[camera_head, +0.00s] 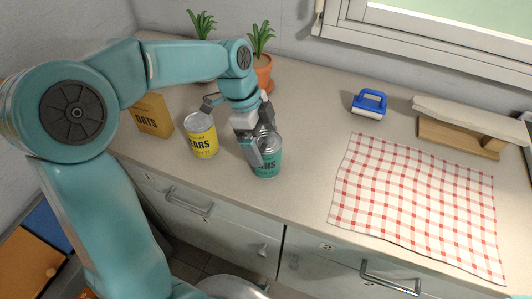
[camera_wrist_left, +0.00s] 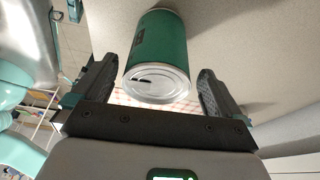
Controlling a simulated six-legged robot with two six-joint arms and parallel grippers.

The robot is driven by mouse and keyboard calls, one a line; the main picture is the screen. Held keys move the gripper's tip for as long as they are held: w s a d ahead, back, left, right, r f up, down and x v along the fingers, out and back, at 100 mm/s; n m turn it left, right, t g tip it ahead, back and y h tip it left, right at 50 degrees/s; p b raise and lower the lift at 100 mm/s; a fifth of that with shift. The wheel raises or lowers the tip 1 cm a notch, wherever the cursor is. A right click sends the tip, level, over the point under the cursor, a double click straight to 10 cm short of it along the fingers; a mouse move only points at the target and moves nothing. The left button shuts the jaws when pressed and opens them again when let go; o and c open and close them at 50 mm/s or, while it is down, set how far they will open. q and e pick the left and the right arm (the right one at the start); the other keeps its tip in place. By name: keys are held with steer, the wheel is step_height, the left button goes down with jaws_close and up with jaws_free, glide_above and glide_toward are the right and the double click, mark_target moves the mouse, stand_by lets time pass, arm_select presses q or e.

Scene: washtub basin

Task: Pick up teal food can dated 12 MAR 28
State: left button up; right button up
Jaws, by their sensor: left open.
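A teal food can (camera_head: 266,160) stands upright on the counter near its front edge; part of its label shows, and no date can be read. It also shows in the left wrist view (camera_wrist_left: 157,52), with its metal end between the fingers. My left gripper (camera_head: 258,143) is at the can's upper part, its fingers on either side. In the left wrist view the left gripper (camera_wrist_left: 155,92) is open, with gaps between both fingers and the can. A yellow can (camera_head: 202,138) stands to the left of the teal can. My right gripper is not in view.
An oats box (camera_head: 152,117) stands left of the yellow can. Potted plants (camera_head: 261,72) stand at the back wall. A checked cloth (camera_head: 418,201), a blue brush (camera_head: 369,104) and a wooden piece (camera_head: 460,136) lie to the right. Drawers are below the counter edge.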

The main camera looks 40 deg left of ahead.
arm_select(q)
steer(key=x, duration=0.4)
steer(key=shift+d, duration=0.25)
steer(key=shift+f, duration=0.3)
steer(key=shift+s+r, duration=0.1)
steer(key=shift+c, duration=1.2)
steer(key=c, duration=1.1)
